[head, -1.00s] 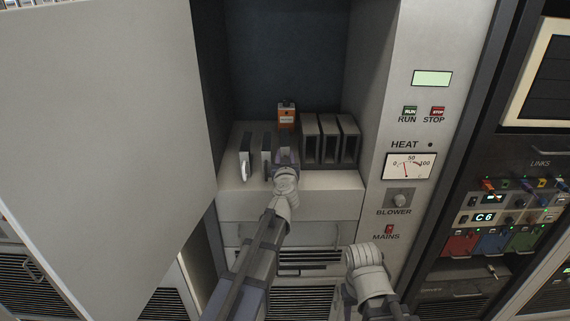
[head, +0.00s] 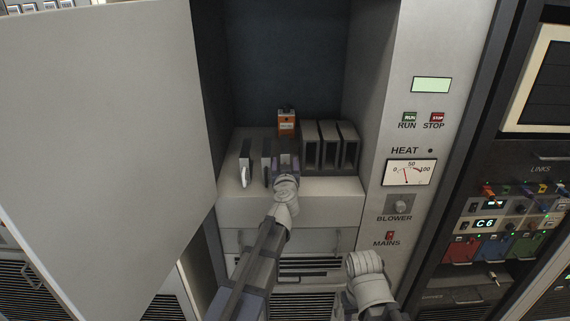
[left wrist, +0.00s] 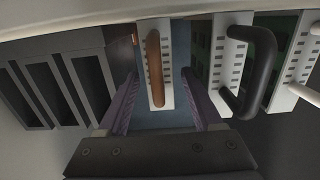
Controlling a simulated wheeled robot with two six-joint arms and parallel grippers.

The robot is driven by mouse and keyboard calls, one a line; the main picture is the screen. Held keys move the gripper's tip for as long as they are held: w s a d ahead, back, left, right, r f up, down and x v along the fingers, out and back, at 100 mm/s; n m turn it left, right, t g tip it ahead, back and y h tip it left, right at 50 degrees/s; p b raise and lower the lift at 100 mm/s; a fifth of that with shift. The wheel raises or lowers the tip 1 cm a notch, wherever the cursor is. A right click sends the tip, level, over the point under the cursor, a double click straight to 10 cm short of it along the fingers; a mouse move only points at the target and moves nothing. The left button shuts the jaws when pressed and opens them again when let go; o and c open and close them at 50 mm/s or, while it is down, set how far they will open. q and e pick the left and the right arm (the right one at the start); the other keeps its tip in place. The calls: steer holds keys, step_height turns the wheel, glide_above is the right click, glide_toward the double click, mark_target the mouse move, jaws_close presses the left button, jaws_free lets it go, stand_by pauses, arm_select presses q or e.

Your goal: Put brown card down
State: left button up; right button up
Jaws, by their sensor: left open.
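The brown card (left wrist: 155,92), a pale panel with a brown handle, stands upright in the shelf in the left wrist view. My left gripper (left wrist: 158,108) is open, with one purple finger on each side of the card's face and visible gaps beside it. In the head view my left gripper (head: 286,162) is at the shelf and hides the brown card. A card with a black handle (left wrist: 250,72) stands beside it, and a card with a white handle (head: 245,168) stands beyond that. Part of my right arm shows at the bottom, but its fingers do not.
Dark open-fronted holders (head: 329,149) stand just right of my left gripper. A large grey door (head: 110,140) fills the left side, and a control panel (head: 405,180) bounds the right.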

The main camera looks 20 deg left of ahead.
arm_select(q)
steer(key=v, duration=1.2)
steer(key=shift+p, duration=0.45)
steer(key=shift+r, duration=0.1)
